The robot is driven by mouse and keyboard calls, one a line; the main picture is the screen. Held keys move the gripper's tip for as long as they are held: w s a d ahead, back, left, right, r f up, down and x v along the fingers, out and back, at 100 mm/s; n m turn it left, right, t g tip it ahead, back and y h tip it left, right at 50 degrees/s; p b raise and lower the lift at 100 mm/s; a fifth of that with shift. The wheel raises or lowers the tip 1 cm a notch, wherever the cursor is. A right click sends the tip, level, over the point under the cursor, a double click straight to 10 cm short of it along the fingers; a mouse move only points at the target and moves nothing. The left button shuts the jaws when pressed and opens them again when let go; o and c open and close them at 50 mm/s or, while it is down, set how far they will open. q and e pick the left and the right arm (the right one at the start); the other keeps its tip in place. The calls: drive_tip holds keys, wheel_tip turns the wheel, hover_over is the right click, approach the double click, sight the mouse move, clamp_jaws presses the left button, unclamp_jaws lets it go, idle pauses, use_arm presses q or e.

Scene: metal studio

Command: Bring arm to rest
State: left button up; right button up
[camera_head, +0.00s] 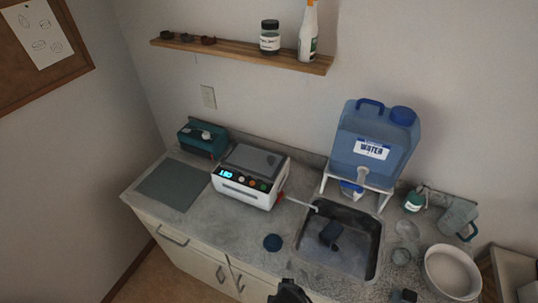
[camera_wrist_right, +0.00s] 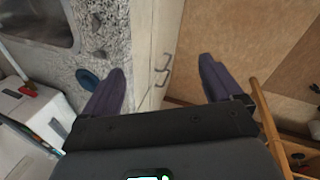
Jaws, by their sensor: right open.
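My right gripper (camera_wrist_right: 161,70) is open in the right wrist view, its two dark fingers spread wide with nothing between them. It hangs over the front edge of the counter, with the cabinet doors and floor beyond. A dark part of what appears to be this gripper (camera_head: 288,291) shows at the bottom edge of the head view, in front of the round blue lid-like thing (camera_head: 272,242). That blue thing (camera_wrist_right: 88,78) also shows left of the fingers in the wrist view. My left gripper is not in view.
The counter (camera_head: 235,228) holds a white machine with a lit display (camera_head: 250,178), a sink (camera_head: 341,240) with a dark item in it, a blue water jug (camera_head: 378,140) on a stand, and a white bowl (camera_head: 452,271). A wooden shelf (camera_head: 240,52) is above.

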use_arm(q)
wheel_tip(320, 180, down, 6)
drive_tip(key=b, duration=0.5)
use_arm(e)
drive_tip(key=s+d+f+m, duration=0.1)
drive_tip(key=s+d+m, duration=0.5)
drive_tip(key=d+m, duration=0.15)
drive_tip(key=s+d+f+m, duration=0.2)
drive_tip(key=s+d+m, duration=0.45)
drive_tip(key=d, duration=0.25)
use_arm(q)
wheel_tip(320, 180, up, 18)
drive_tip(key=p, duration=1.7)
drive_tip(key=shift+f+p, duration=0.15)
drive_tip(key=shift+p, duration=0.2)
use_arm(e)
wheel_tip(320, 180, up, 18)
drive_tip(key=shift+w+d+y, duration=0.3)
drive_tip(key=shift+d, duration=0.15)
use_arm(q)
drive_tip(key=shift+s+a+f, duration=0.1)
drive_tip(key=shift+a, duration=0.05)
